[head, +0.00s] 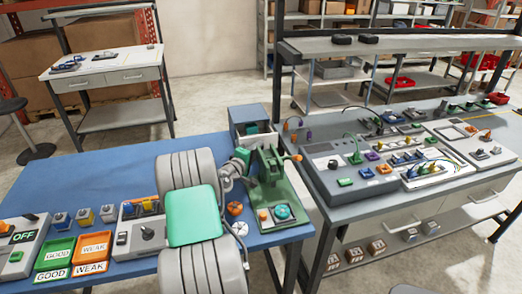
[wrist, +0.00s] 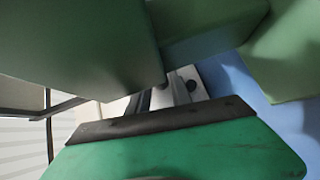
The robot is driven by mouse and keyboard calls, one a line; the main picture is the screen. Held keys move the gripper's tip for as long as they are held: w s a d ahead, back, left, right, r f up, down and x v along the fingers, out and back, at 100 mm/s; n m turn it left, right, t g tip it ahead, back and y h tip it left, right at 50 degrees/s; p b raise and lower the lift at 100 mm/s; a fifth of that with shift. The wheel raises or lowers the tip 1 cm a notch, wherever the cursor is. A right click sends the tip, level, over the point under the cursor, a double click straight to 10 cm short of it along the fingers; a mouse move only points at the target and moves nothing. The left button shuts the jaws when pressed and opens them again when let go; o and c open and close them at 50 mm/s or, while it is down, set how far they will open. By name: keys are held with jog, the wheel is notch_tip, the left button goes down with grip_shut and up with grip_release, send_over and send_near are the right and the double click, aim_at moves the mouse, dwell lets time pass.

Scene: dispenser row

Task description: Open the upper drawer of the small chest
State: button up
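In the wrist view, large green surfaces fill most of the picture. The fingertips are not clear there, and no drawer handle can be made out.
The green stand (head: 268,190) is close to the right of my arm's end. An orange round part (head: 235,208) lies nearby. Labelled green (head: 54,253) and orange (head: 93,247) trays are at the front left. The blue table's (head: 100,170) back left is clear. A grey bench (head: 405,205) stands right.

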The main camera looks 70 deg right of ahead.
jog(key=o, duration=0.4)
jog(key=a, duration=0.2)
jog(key=a+b, duration=0.1)
jog(key=a, duration=0.2)
jog(key=w+a+r, duration=0.1)
jog(key=a, duration=0.1)
jog(key=shift+a+b, duration=0.3)
jog(key=shift+b, duration=0.05)
